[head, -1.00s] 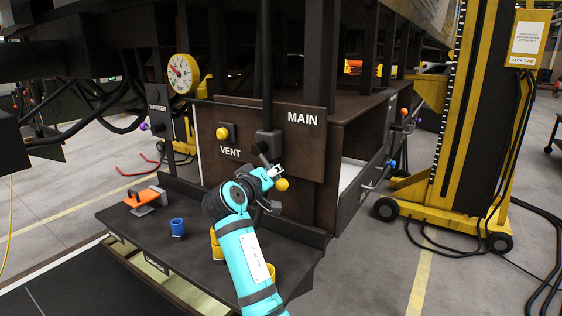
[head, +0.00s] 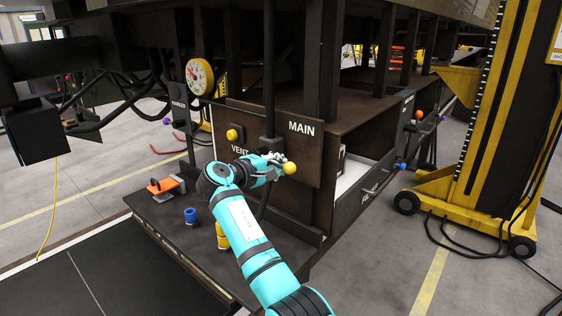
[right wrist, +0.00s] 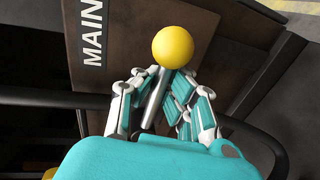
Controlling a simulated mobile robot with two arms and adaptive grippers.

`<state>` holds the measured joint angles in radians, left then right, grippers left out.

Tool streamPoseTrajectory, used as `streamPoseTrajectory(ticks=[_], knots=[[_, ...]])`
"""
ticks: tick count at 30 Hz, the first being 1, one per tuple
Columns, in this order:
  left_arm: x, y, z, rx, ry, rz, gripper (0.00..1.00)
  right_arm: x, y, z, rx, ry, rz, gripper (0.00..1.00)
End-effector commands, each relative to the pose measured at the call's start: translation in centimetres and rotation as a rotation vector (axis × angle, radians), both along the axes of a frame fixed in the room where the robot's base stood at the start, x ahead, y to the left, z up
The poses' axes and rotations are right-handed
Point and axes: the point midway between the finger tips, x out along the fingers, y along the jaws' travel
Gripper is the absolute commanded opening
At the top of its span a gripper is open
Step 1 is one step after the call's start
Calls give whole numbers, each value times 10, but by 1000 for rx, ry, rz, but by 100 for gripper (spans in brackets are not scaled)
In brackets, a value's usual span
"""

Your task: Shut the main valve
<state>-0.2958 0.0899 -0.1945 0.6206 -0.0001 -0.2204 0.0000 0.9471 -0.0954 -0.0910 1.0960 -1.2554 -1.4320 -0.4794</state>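The main valve is a dark body (head: 268,143) on the brown panel, under the white MAIN lettering. Its lever ends in a yellow ball knob, the main valve knob (head: 290,168), right of and below the valve body. My right gripper (head: 276,166) is at this lever, just left of the ball. In the right wrist view the ball (right wrist: 174,47) stands beyond the fingertips. The grey lever shaft (right wrist: 157,98) runs between the fingers, which close in on both sides of it. Part of the contact is hidden. My left gripper is not in view.
A yellow vent knob (head: 233,134) and a gauge (head: 200,76) are left of the valve. A shelf (head: 170,217) below holds an orange-handled tool (head: 162,186), a blue cup (head: 190,215) and a yellow cup (head: 222,236). A yellow jack (head: 476,130) stands right.

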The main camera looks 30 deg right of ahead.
Motion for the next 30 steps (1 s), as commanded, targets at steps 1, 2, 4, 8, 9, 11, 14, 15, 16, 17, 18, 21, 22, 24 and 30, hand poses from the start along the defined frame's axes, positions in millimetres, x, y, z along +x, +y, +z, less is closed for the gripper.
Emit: streamPoseTrajectory(ticks=[1, 2, 4, 8, 9, 11, 14, 15, 16, 17, 18, 21, 22, 24, 30], knots=[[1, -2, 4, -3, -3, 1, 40, -1, 1, -4, -1, 30, -2, 0], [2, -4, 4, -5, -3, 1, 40, -1, 1, -4, -3, 37, -3, 0], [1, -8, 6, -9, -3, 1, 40, -1, 1, -3, -9, 51, -3, 0], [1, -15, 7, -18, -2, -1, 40, -1, 1, -3, -14, 66, -3, 0], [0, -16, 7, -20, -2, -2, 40, -1, 1, -3, -15, 68, -2, 0], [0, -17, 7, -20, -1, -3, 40, -1, 1, -3, -16, 70, -3, 0], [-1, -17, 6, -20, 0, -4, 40, -1, 1, -3, -17, 70, -3, 0], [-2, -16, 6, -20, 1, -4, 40, -1, 1, -3, -17, 70, -3, 0], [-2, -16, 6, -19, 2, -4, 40, -1, 1, -3, -17, 70, -3, 0], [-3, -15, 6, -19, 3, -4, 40, -1, 1, -3, -17, 70, -3, 0], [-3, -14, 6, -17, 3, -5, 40, -1, 2, -3, -17, 69, -3, 0], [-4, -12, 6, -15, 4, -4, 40, -1, 1, -3, -17, 69, -3, 6], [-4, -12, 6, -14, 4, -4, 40, -1, 1, -3, -16, 68, -3, 10], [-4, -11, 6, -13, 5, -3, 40, -1, 1, -2, -16, 65, -3, 19], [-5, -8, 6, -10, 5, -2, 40, 0, 1, 1, -18, 58, -2, 36]])
